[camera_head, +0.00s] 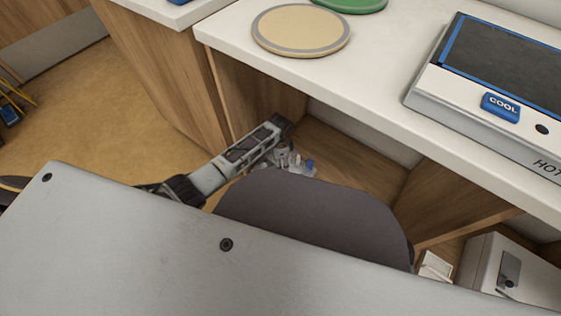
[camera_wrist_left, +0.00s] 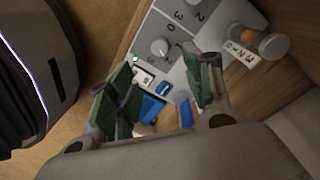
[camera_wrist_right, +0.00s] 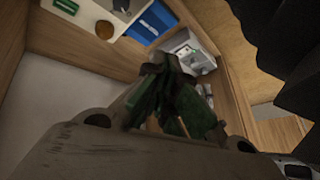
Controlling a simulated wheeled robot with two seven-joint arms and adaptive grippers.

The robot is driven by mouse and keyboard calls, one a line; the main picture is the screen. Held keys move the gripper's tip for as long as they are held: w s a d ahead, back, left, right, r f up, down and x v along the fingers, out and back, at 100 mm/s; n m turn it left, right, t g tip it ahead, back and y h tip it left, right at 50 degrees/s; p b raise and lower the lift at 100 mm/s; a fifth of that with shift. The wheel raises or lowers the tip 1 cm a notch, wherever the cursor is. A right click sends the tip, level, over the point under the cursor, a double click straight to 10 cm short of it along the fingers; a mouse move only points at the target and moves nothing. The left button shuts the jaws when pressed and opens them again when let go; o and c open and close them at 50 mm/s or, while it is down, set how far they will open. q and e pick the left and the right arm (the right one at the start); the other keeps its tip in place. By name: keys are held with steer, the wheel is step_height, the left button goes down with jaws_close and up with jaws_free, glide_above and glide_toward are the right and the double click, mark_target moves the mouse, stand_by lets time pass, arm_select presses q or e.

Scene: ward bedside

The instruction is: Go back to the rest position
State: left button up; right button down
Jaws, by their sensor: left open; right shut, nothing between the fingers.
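My left gripper (camera_wrist_left: 162,82) shows in the left wrist view with its green-padded fingers spread apart and nothing held between them. Beyond its fingers are a grey panel with a dial (camera_wrist_left: 160,47) and some blue pieces, apart from the fingers as far as I can tell. My right gripper (camera_wrist_right: 168,75) shows in the right wrist view with its dark green fingers together and empty. In the head view an arm link of mine reaches down beside the counter; neither gripper's fingertips can be made out there.
The white counter (camera_head: 375,98) carries a round tan mat (camera_head: 301,30), a green disc (camera_head: 350,4) and a dark-topped unit (camera_head: 500,62) with a blue COOL label. Below it is an open wooden recess (camera_head: 355,160). A grey box (camera_head: 508,268) stands at lower right. The tan floor (camera_head: 85,115) at left is mostly clear.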

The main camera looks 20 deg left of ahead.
arm_select(q)
steer(key=shift+s, duration=0.1)
arm_select(e)
steer(key=shift+f, duration=0.1)
stand_by(0.5)
